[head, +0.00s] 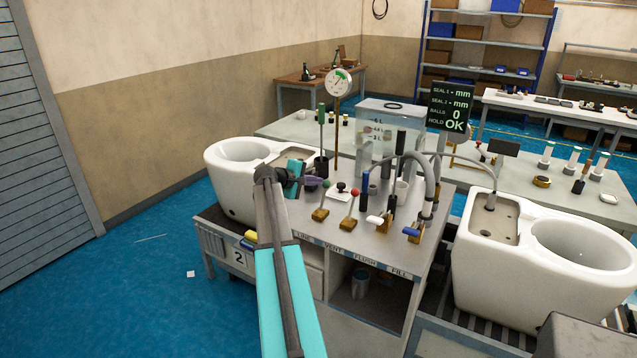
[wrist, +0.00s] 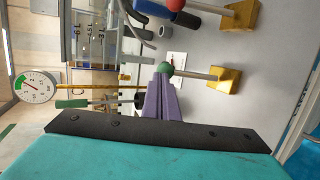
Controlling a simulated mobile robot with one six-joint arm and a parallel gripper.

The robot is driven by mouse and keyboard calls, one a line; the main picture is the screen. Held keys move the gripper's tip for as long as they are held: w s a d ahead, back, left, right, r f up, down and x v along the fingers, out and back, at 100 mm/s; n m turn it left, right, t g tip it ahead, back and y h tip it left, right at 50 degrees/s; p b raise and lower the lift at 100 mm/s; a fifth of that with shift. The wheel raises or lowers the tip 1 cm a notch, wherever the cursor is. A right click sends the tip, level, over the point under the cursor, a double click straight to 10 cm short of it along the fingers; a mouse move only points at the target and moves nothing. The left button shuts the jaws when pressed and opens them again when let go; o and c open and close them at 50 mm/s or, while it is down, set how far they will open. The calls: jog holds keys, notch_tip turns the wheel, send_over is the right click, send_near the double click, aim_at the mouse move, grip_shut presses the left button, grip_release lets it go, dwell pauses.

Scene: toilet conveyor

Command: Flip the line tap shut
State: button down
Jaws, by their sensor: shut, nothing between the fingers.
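The line tap is the leftmost lever on the bench, with a brass base (head: 320,214), a thin stem and a green knob (head: 326,183). Its stem rises from the base, leaning slightly right in the head view. In the wrist view the green knob (wrist: 164,68) lies right at my fingertips and its yellow base (wrist: 222,80) is to the right. My gripper (head: 321,182), with purple fingers, is shut and empty, its tips (wrist: 164,80) beside the knob. I cannot tell whether they touch it.
A red-knobbed lever (head: 354,192) stands just right of the tap, then white (head: 376,220) and blue (head: 412,231) handles. A green-handled tool (head: 321,115) and a dial gauge (head: 339,84) stand behind. White toilets (head: 232,185) flank the bench.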

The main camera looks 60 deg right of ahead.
jog(key=r+b+v, duration=0.1)
jog(key=b+v, duration=0.1)
jog(key=v, duration=1)
jog(key=shift+s+r+b, duration=0.15)
jog(key=shift+s+b, duration=0.1)
jog(key=shift+b, duration=0.05)
jog(key=shift+w, duration=0.1)
